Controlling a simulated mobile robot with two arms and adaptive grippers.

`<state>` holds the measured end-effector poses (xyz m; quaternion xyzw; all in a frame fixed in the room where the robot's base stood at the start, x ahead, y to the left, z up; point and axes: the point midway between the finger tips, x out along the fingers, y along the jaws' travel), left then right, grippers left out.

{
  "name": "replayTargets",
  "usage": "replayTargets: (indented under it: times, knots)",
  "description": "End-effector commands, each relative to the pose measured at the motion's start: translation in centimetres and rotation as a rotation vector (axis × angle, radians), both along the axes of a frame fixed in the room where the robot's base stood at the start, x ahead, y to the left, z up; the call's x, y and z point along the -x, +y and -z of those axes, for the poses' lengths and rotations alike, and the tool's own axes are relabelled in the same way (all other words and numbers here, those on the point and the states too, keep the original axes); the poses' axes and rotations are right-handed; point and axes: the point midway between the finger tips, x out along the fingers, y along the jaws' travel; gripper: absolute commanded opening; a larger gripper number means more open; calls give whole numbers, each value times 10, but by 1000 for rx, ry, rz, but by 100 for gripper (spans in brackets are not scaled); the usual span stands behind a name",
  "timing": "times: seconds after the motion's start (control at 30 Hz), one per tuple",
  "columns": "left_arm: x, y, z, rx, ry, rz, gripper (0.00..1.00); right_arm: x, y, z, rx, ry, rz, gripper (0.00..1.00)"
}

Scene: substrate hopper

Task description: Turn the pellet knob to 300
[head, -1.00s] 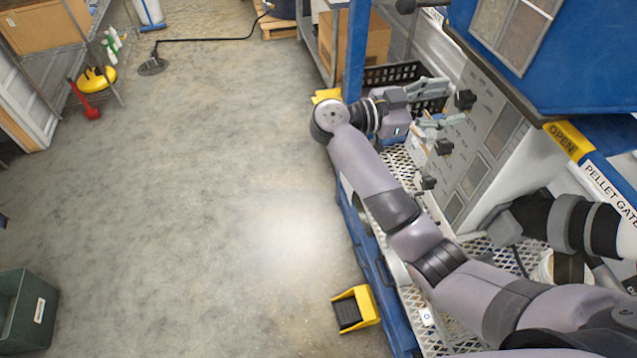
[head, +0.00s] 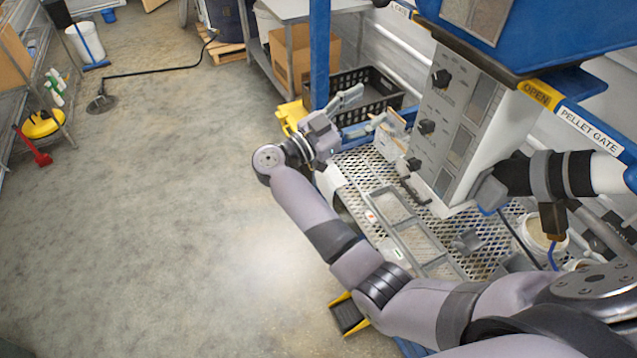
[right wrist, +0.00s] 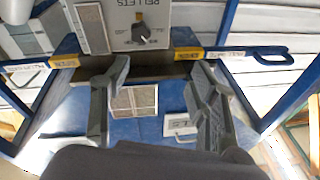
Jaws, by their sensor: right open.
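In the right wrist view the pellet knob (right wrist: 140,33) shows upside down beside the word PELLETS, with a dark grip and a small orange mark. Its dial value is too small to read. My right gripper (head: 366,112) is open and empty, left of the panel and apart from the knobs. In the right wrist view its fingers (right wrist: 157,95) spread below the knob. My left gripper is out of view.
The blue hopper (head: 570,45) overhangs the panel, with the yellow-and-white pellet gate label (head: 590,130) below it. A black crate (head: 365,95) stands behind my right gripper. A white bucket (head: 540,235) is below right. The floor at left is open.

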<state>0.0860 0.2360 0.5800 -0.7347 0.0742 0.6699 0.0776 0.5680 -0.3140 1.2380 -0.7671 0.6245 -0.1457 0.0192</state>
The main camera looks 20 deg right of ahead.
Motion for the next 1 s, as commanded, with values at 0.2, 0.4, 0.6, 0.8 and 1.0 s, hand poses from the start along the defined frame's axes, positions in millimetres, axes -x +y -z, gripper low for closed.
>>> replayTargets:
  times: [0.2, 0.4, 0.6, 0.8, 1.0]
  knots:
    - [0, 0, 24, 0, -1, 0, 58, -15, 7, 44, 134, -1, -134, 54]
    - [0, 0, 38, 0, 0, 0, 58, -28, 17, 79, 223, 11, -265, 54]
    - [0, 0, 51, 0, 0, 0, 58, -37, 28, 116, 280, 38, -386, 54]
    - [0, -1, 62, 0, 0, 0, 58, -45, 41, 153, 315, 72, -503, 54]
    - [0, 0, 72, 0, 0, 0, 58, -48, 52, 189, 333, 111, -607, 54]
